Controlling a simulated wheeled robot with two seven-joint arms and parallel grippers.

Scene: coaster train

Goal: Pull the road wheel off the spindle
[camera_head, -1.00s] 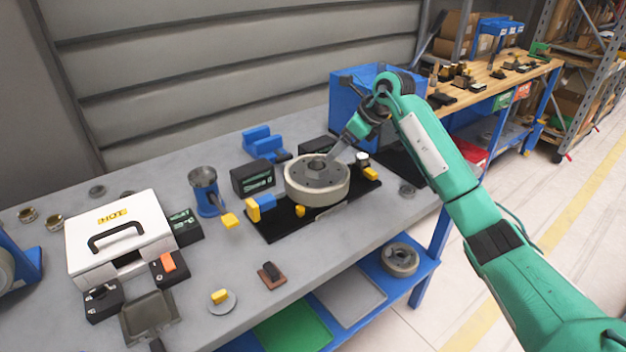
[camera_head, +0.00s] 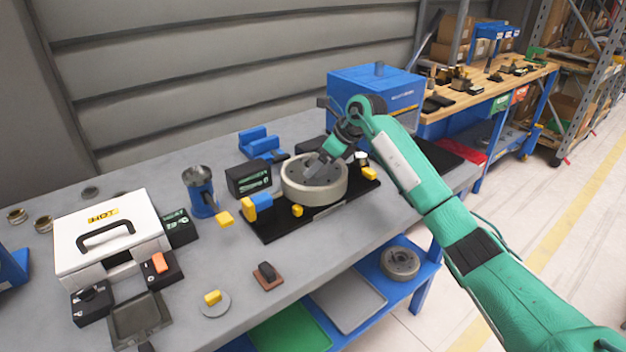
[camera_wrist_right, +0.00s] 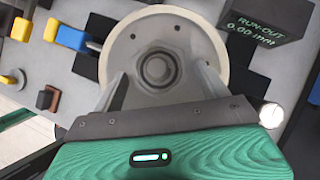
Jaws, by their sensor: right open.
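The road wheel (camera_head: 300,188), a grey disc with a pale rim, sits flat on the black base plate (camera_head: 272,231) on the bench. It also shows in the right wrist view (camera_wrist_right: 199,32), with a hub and round centre that look like the spindle end (camera_wrist_right: 158,69). My right gripper (camera_head: 314,170) is above the wheel in the head view. In the right wrist view its two fingers (camera_wrist_right: 160,88) are apart, one on each side of the hub; contact cannot be told. My left gripper is not in view.
A black run-out display (camera_head: 249,178) stands behind the wheel at left. Blue-and-yellow (camera_head: 258,206) and yellow parts sit around the plate. The bench front is partly clear.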

